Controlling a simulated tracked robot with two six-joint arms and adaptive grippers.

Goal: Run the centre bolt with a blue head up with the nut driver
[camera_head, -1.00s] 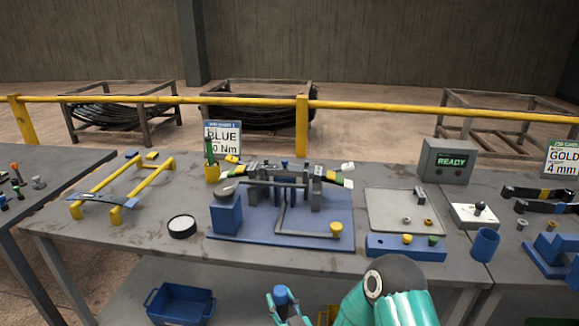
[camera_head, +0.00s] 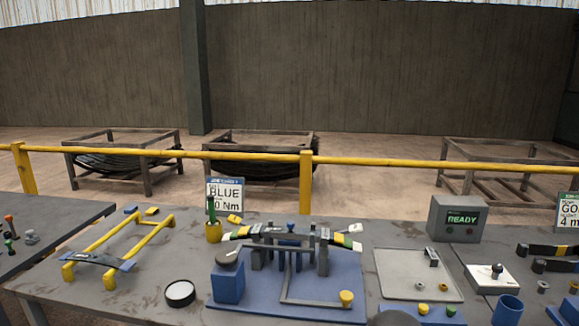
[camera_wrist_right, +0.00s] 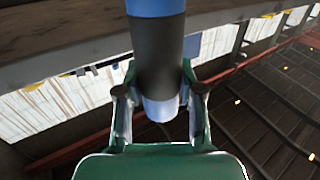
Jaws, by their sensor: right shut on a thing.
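The centre bolt's blue head (camera_head: 291,227) shows at the middle of the leaf spring stack (camera_head: 275,236), which sits in a grey clamp on the blue fixture plate (camera_head: 335,275). My right gripper (camera_wrist_right: 160,92) is shut on a dark grey cylinder (camera_wrist_right: 158,55) with a blue upper part and a pale blue lower end. It looks like the nut driver. The gripper's fingers press it from both sides. In the head view, neither gripper shows. Only a bit of my right arm is at the bottom edge.
A grey crank bar with a yellow knob (camera_head: 346,297) lies across the fixture's front. A box reading READY (camera_head: 456,218) stands at the right.

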